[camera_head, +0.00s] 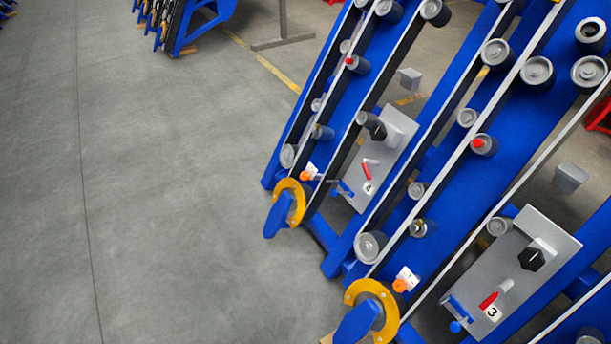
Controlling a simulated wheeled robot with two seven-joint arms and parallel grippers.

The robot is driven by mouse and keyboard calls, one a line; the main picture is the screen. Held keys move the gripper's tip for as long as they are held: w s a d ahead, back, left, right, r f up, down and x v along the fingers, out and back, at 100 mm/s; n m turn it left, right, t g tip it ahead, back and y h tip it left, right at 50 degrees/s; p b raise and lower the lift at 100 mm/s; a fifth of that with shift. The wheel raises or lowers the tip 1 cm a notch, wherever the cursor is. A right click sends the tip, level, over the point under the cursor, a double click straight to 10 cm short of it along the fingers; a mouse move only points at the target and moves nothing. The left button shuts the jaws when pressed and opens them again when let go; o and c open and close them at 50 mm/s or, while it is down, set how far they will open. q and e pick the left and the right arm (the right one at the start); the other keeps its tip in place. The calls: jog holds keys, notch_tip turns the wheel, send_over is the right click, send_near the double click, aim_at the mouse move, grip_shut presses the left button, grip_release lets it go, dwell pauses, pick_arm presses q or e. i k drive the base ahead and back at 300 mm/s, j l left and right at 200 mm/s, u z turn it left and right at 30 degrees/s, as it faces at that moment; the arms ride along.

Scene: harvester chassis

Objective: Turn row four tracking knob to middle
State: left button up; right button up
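Two tilted blue row frames with grey control panels show in the head view. The nearer panel (480,270) carries a label "3" (492,311), a black knob (531,259) and a red lever (488,300). The farther panel (362,190) has a black knob (378,131), a red-tipped lever (370,161) and a small label (367,188) too small to read surely. I cannot tell which control is the tracking knob or its exact setting. Orange knobs sit by white tags at the lower ends of the farther (305,175) and nearer (400,286) frames. Neither gripper is in view.
Yellow rings with blue tips (291,202) and (370,312) project from the frames' lower ends. Grey rollers and belts run along the frames. Open grey floor (150,200) fills the left side. Another blue machine (190,20) stands at the back.

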aim_at(304, 176)
jog(key=i+j+z, duration=0.1)
jog(key=z, duration=0.25)
jog(key=i+j+z, duration=0.1)
jog(key=z, duration=0.3)
jog(key=i+j+z, duration=0.15)
jog(key=j, duration=0.25)
jog(key=i+j+z, duration=0.15)
jog(key=j, duration=0.25)
jog(key=i+j+z, duration=0.15)
jog(key=j, duration=0.25)
jog(key=i+j, duration=0.1)
jog(key=j, duration=0.4)
jog(key=i+j, duration=0.1)
jog(key=j, duration=0.35)
